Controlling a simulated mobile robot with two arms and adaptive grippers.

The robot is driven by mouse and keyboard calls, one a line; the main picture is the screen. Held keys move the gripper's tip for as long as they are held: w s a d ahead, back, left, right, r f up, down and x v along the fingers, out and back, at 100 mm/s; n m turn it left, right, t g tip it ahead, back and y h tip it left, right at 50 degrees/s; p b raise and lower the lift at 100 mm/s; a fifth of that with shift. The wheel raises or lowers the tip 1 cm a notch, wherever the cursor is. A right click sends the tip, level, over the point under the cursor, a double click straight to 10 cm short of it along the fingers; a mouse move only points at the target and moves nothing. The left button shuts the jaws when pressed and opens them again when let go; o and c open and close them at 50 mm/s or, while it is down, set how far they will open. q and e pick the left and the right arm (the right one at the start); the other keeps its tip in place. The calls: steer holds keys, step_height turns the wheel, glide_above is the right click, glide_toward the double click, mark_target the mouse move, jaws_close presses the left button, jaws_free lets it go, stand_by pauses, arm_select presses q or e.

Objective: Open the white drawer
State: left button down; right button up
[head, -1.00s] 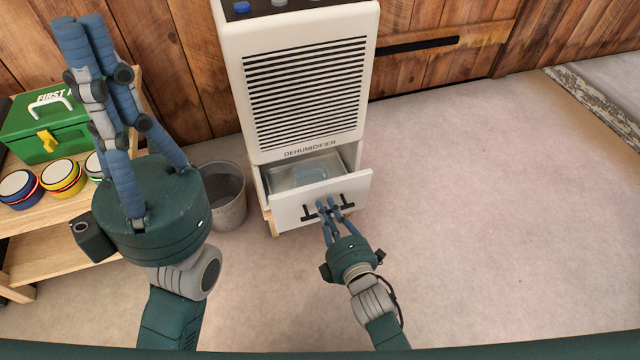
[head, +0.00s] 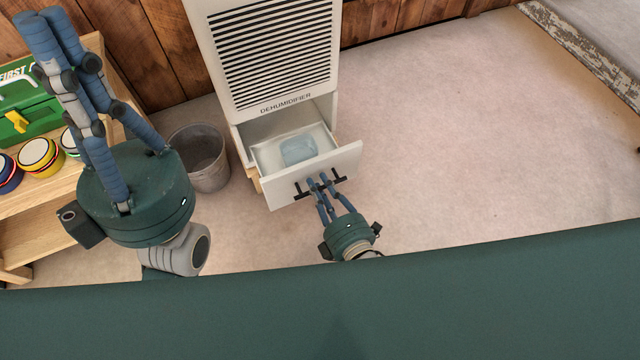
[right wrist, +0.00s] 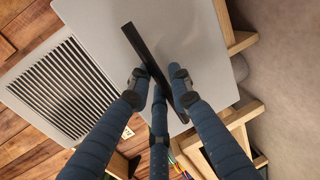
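The white drawer (head: 330,172) at the bottom of the white dehumidifier (head: 272,60) is partly pulled out, with a pale translucent block (head: 298,150) inside. Its black bar handle (head: 301,190) is on the front panel and also shows in the right wrist view (right wrist: 139,47). My right gripper (head: 322,181) is at the handle. In the right wrist view its fingers (right wrist: 158,82) lie on both sides of the bar, shut on it. My left gripper (head: 45,20) is raised at the left, empty, fingers upward; its opening is unclear.
A grey bin (head: 205,160) stands just left of the dehumidifier. A wooden shelf (head: 45,205) with a green first aid box (head: 32,122) and several round tins (head: 40,155) is at the left. The floor to the right is clear.

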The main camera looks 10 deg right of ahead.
steer(key=shift+s, duration=0.1)
steer(key=v, duration=1.2)
stand_by(0.4)
